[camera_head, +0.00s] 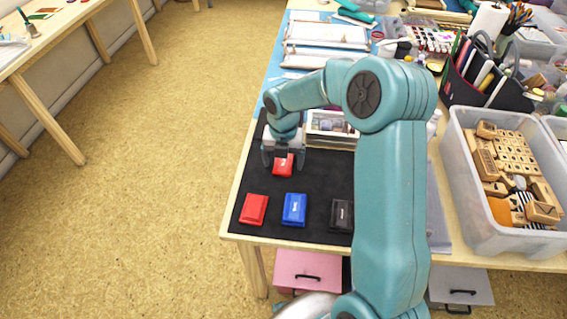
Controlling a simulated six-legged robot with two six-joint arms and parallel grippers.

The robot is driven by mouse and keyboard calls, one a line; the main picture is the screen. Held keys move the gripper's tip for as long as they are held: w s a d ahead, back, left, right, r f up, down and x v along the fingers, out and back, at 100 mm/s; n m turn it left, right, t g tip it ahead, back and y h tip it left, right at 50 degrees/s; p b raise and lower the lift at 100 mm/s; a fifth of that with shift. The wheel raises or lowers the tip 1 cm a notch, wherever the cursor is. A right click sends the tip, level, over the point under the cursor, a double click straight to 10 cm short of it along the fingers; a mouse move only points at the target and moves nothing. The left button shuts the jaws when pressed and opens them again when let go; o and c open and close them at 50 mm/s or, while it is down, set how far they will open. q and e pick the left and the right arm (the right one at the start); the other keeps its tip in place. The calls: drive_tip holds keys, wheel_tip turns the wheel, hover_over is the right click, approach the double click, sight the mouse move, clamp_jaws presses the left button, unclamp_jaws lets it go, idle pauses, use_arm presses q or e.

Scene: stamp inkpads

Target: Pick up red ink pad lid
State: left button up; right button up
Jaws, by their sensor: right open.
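A small red piece (283,167), which looks like the red ink pad lid, lies on the black mat (322,178). My right gripper (283,160) is open over it, with one finger at each side; I cannot tell whether they touch it. Nearer the table's front edge, a red ink pad (253,209), a blue ink pad (294,209) and a black ink pad (341,215) lie in a row. My right arm hides part of the mat to the right. My left gripper is not in view.
A clear bin of wooden stamps (513,180) stands at the right. A dark caddy of pens (482,80) and a small display box (331,127) stand farther back. White trays (327,35) lie at the back. The mat's left part is clear.

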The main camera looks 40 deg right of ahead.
drive_tip(key=shift+c, duration=0.3)
drive_tip(key=c, duration=1)
drive_tip(key=shift+c, duration=0.3)
drive_tip(key=shift+r, duration=0.1)
